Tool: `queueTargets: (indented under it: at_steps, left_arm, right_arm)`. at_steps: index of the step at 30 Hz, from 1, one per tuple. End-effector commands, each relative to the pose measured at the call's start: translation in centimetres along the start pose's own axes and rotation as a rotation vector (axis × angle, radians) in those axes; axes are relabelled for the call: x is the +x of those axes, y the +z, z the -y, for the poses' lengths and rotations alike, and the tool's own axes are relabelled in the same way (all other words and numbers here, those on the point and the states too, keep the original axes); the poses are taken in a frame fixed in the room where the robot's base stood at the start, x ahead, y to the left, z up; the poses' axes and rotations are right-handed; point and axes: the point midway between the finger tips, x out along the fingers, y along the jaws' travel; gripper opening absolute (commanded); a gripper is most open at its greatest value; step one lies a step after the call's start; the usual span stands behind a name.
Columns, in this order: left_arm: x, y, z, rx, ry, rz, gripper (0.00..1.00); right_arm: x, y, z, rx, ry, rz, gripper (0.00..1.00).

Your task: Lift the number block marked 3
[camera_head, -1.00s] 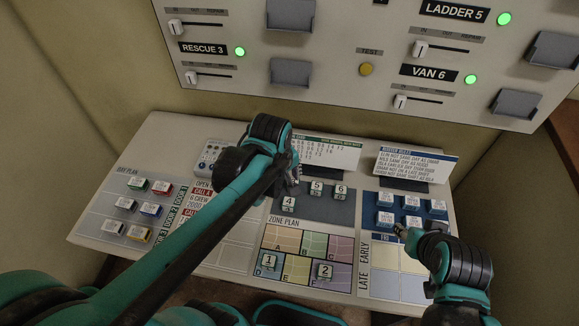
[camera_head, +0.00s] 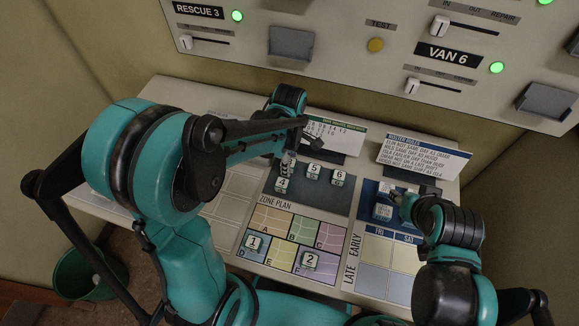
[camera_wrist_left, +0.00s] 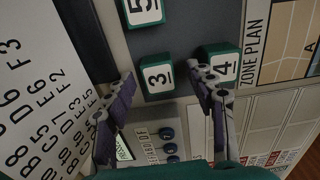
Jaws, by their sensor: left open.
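The number block marked 3 (camera_wrist_left: 157,77), green with a white face, sits on the dark tray (camera_wrist_left: 181,84) in the left wrist view. My left gripper (camera_wrist_left: 165,95) is open, its fingers to either side of block 3, the right one overlapping the edge of block 4 (camera_wrist_left: 222,65). I cannot tell whether they touch. In the head view my left gripper (camera_head: 285,160) is above the tray's left end and block 3 is hidden there. My right gripper (camera_head: 394,197) is by the blue blocks; its jaws are unclear.
Block 5 (camera_head: 314,171) and block 6 (camera_head: 338,177) stand to the right on the tray. Blocks 1 (camera_head: 253,244) and 2 (camera_head: 310,261) are on the zone plan. A white card (camera_head: 335,135) stands behind the tray. A green bin (camera_head: 85,272) is on the floor.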

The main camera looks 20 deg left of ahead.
Motion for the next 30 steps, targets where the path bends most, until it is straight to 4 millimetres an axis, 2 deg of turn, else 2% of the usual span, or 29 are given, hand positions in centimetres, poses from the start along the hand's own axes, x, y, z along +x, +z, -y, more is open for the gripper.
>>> queueTargets:
  at_steps: [1, 3, 9, 14, 15, 25, 30]
  left_arm:
    - [1.0, 0.0, 0.0, 0.000, 0.000, 0.000, 0.55]
    - [1.4, 0.0, -0.1, 0.001, 0.001, 0.000, 0.55]
    - [1.2, 0.0, 0.0, 0.001, 0.001, 0.000, 0.55]
    - [1.2, 0.0, 0.0, 0.001, 0.001, 0.000, 0.13]
    - [1.2, 0.0, 0.0, 0.001, 0.001, 0.000, 0.08]
    - [1.1, 0.0, -0.1, 0.001, 0.001, 0.000, 0.08]
    - [0.0, 0.0, 0.0, 0.001, 0.001, 0.000, 0.08]
  right_arm:
    - [0.5, 0.3, 0.0, 0.000, 0.000, 0.000, 0.40]
    - [0.5, 0.4, 0.0, 0.000, 0.000, 0.000, 0.40]
    - [0.4, 0.3, 0.0, 0.000, 0.000, 0.000, 0.40]
    - [0.4, 0.3, 0.0, 0.000, 0.000, 0.000, 0.40]
    - [0.4, 0.3, 0.0, 0.000, 0.000, 0.000, 0.40]
    - [0.4, 0.2, 0.0, 0.000, 0.000, 0.000, 0.40]
    - [-0.1, -0.1, 0.0, 0.000, 0.000, 0.000, 0.40]
